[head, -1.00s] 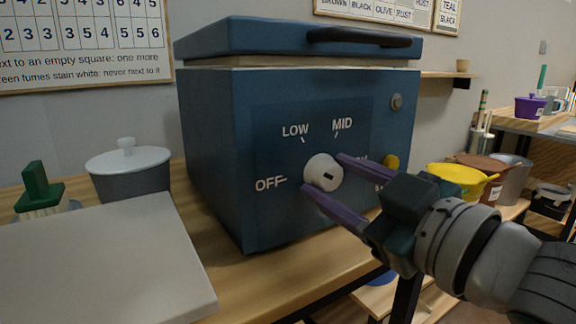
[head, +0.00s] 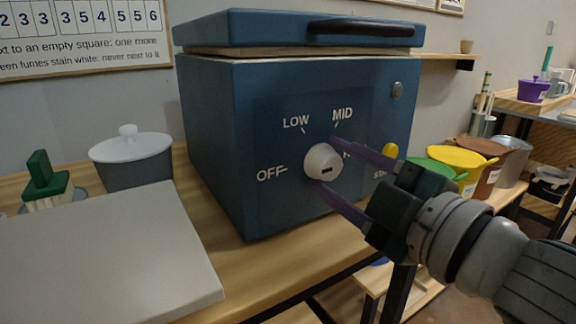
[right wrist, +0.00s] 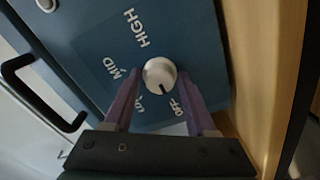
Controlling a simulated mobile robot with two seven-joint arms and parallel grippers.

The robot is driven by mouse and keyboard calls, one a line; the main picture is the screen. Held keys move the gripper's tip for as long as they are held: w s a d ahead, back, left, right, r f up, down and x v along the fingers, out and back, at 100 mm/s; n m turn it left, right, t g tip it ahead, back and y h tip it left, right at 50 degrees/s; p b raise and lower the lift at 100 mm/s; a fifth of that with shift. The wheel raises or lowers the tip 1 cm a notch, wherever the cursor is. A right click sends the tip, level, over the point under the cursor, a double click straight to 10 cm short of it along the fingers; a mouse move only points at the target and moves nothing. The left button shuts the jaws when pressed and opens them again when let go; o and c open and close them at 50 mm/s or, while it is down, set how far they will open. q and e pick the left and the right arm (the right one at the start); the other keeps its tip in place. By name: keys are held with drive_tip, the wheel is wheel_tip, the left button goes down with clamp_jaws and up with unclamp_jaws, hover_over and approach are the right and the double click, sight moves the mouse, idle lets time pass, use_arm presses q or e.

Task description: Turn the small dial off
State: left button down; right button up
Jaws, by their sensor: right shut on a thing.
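The small white dial (head: 323,162) is on the front panel of the blue kiln (head: 232,140), ringed by OFF, LOW and MID labels. It also shows in the right wrist view (right wrist: 157,72), where HIGH is readable too. There its dark mark lies on the side toward the OFF label (right wrist: 177,107); I cannot tell whether it lines up exactly. My right gripper (head: 328,164) is shut on the dial, one purple finger at its upper right and one below it. My left gripper is not in view.
A yellow button (head: 390,152) sits right of the dial, partly behind my gripper. A grey lidded pot (head: 133,160), a green-handled brush (head: 45,180) and a pale slab (head: 110,255) are at the left. Several coloured tubs, including a yellow one (head: 462,158), stand at the right.

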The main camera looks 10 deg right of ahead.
idle(0.3)
drive_tip(key=o, duration=1.2)
drive_tip(key=shift+s+d, duration=0.1)
drive_tip(key=shift+s, duration=0.15)
drive_tip(key=shift+v, duration=4.7)
